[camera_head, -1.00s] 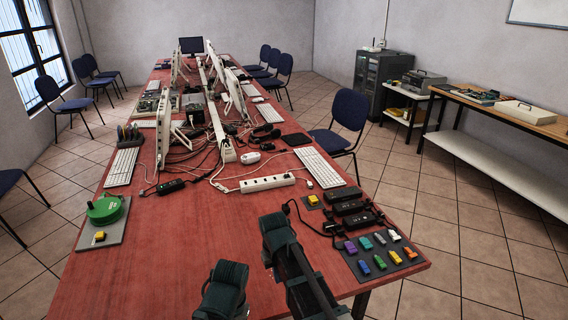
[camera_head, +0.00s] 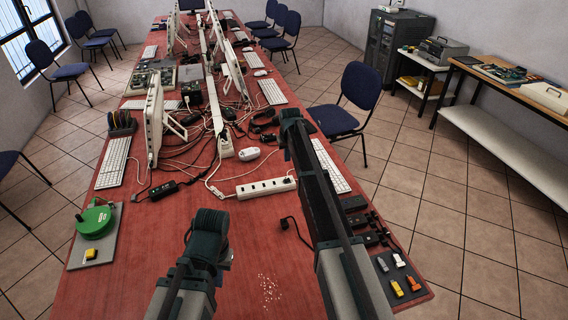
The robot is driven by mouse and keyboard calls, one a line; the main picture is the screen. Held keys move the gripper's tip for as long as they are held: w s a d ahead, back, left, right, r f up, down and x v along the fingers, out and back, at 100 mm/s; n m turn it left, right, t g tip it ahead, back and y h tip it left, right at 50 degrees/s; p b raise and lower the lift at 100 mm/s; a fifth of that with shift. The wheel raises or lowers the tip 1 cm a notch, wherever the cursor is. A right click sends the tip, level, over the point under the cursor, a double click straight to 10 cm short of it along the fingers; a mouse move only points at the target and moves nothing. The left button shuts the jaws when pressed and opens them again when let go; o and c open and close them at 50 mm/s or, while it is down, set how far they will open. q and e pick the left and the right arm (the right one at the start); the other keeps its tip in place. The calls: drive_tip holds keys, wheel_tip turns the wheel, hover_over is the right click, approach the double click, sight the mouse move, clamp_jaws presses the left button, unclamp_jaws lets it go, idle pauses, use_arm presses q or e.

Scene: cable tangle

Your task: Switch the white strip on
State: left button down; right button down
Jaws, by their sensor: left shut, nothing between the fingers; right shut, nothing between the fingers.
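The white strip (camera_head: 266,188) is a short power strip lying on the red table, with several dark sockets along its top. A cable runs from its left end. Its switch is too small to make out. My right gripper (camera_head: 290,118) reaches forward, to the right of and beyond the strip in the picture, apart from it and empty. My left gripper (camera_head: 208,222) is in front of the strip and to its left, also empty. Both look shut; their fingertips are hard to see.
A keyboard (camera_head: 330,168) and black adapters (camera_head: 372,232) lie right, partly behind my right arm. A green reel (camera_head: 95,220) stands left. The red table's front middle is mostly clear.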

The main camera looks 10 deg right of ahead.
sight(288, 178)
use_arm(q)
drive_tip(key=shift+w+r, duration=0.1)
drive_tip(key=shift+r, duration=0.05)
use_arm(e)
drive_tip(key=shift+w+d+r, duration=0.15)
drive_tip(key=shift+w, duration=0.2)
